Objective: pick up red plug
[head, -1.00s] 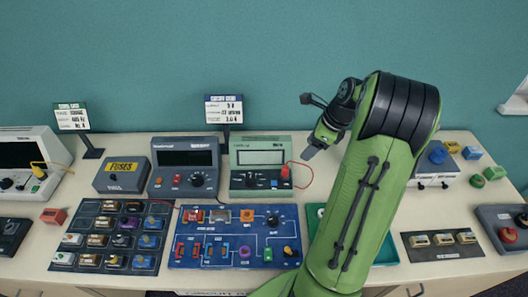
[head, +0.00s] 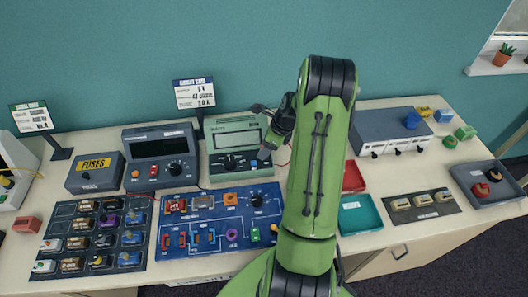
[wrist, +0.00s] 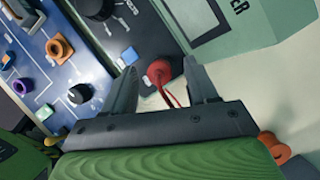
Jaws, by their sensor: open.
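The red plug (wrist: 159,72) shows in the wrist view as a small rounded red piece with a red lead trailing toward me. My gripper (wrist: 161,64) is open, with one finger on each side of the plug in the picture. I cannot tell whether either finger touches it. In the head view my gripper (head: 266,151) is low in front of the meter's right side. It and my arm hide the plug there.
The blue circuit board (head: 215,238) with several parts lies in front of the meter. A dark grey meter (head: 160,158) stands to its left. Right of my arm are a red tray (head: 353,178), a teal tray (head: 358,215) and a grey box (head: 395,134).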

